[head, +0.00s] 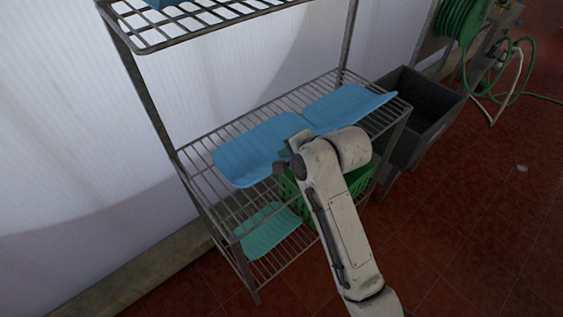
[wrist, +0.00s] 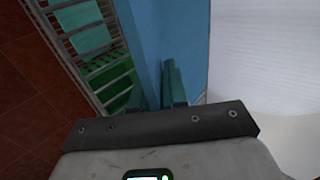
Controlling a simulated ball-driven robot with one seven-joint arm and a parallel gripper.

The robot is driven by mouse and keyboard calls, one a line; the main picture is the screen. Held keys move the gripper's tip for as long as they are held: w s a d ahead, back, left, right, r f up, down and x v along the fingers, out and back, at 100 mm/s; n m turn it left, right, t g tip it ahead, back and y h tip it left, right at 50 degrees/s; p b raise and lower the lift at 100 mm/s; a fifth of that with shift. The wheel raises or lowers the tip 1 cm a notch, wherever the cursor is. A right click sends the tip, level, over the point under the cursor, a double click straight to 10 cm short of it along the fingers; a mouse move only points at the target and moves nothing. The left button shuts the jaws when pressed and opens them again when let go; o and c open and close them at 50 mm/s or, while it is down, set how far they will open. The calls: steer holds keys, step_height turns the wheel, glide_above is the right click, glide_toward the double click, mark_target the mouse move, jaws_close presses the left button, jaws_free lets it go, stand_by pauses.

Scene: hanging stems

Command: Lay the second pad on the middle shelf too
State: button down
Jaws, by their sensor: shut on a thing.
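A wire rack holds a middle shelf (head: 199,165) of metal rods. One blue pad (head: 345,106) lies flat on the right part of this shelf. A second blue pad (head: 250,150) is over the left part, its near edge out past the shelf front. My gripper (head: 284,166) is shut on the front right edge of this second pad; the arm partly hides the fingers. In the wrist view the held pad (wrist: 190,35) rises as a blue sheet from between the fingers (wrist: 172,88). I cannot tell whether the pad touches the rods.
A teal pad (head: 267,231) lies on the lower shelf, beside a green crate (head: 357,180) partly behind my arm. The top shelf (head: 190,30) is above. A dark grey tub (head: 420,105) stands right of the rack. A white wall is behind.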

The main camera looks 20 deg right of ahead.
steer(key=x, duration=0.3)
steer(key=shift+s+a, duration=0.1)
steer(key=shift+a+f+p, duration=0.1)
steer(key=shift+f+p, duration=0.3)
steer(key=shift+f, duration=1.45)
steer(key=shift+f, duration=0.1)
steer(key=c, duration=1.1)
jaws_free()
steer(key=shift+c, duration=0.2)
steer(key=v, duration=1.2)
